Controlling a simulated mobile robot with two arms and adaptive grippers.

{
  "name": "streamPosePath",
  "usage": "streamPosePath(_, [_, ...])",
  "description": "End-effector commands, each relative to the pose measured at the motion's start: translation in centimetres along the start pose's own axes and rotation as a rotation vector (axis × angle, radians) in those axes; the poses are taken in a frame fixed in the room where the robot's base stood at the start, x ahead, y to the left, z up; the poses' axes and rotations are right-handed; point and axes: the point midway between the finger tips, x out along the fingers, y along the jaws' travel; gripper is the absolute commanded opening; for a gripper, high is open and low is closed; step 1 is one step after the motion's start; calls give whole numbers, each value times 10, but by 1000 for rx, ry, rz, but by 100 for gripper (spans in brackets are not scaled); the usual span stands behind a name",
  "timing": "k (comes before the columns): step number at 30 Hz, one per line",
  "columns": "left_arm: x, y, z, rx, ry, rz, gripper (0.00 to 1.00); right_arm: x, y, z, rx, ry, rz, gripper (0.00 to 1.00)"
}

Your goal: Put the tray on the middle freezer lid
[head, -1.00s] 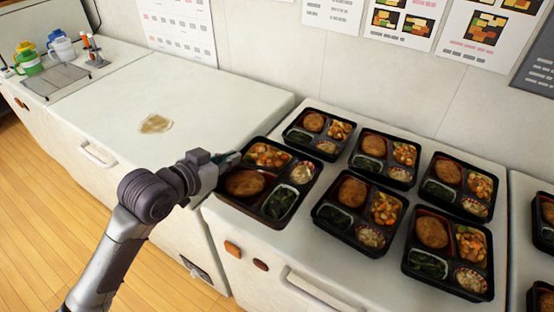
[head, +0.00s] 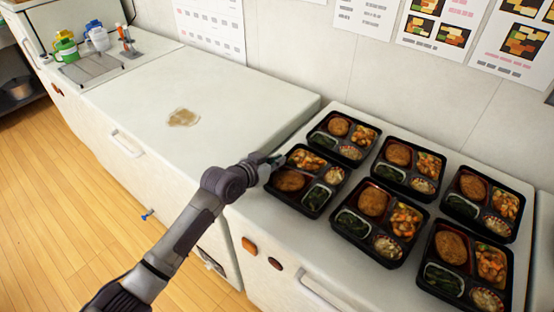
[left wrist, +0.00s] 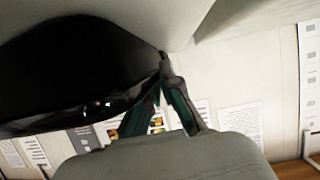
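My left gripper (head: 274,162) is at the left rim of the front-left bento tray (head: 328,209), a black tray with a brown cutlet, vegetables and greens. In the left wrist view the fingers (left wrist: 166,84) close together on the edge of the dark tray (left wrist: 75,65), which fills the upper left. The tray is close beside the back-left tray; I cannot tell how far it is off the surface. The white freezer lid (head: 225,95) left of the trays is bare but for a brown stained patch (head: 183,118). My right gripper is out of view.
Several other bento trays stand close together on the right freezer lid (head: 258,218), behind and right of the held tray. Bottles (head: 66,48) and a grey rack (head: 92,66) stand at the far left. A wall with posters (head: 212,28) bounds the back.

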Motion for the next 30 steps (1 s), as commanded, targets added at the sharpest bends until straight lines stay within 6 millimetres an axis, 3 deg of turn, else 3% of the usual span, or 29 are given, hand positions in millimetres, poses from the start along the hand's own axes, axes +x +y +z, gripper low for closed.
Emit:
streamPosePath(9, [1,0,2,-1,4,1,0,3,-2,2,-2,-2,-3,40])
streamPosePath(12, [1,0,2,0,1,0,20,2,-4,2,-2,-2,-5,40])
streamPosePath(15, [1,0,2,0,1,0,31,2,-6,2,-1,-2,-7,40])
streamPosePath(25, [-2,0,-1,0,1,0,31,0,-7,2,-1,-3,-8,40])
streamPosePath(30, [-26,0,0,1,1,0,31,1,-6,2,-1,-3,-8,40])
